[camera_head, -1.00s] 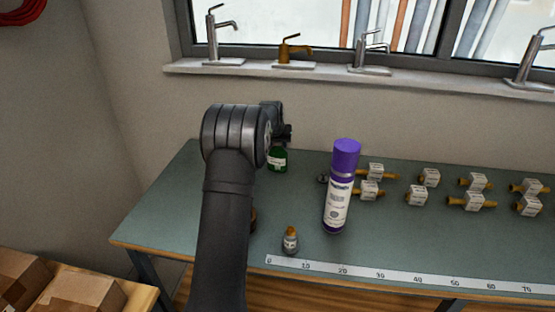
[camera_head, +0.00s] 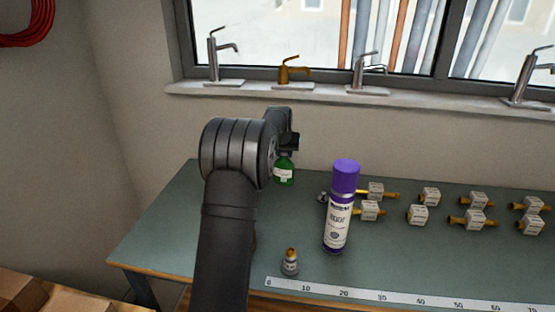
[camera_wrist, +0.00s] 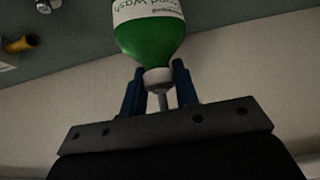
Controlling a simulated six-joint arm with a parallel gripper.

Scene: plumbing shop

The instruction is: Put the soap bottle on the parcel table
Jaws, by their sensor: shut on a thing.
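The soap bottle is green with a white label; in the head view the bottle (camera_head: 284,172) shows below my gripper (camera_head: 287,142), near the back of the green workbench. In the wrist view the soap bottle (camera_wrist: 150,40) has its white neck between the two blue fingers of my gripper (camera_wrist: 159,82), which is shut on it. Whether its base touches the bench is hard to tell. The parcel table (camera_head: 62,286) shows only in part at the lower left, with cardboard parcels (camera_head: 22,294) on it.
Several brass fittings (camera_head: 420,214) lie farther right. A ruler strip (camera_head: 400,297) runs along the front edge. Taps (camera_head: 290,72) stand on the windowsill.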

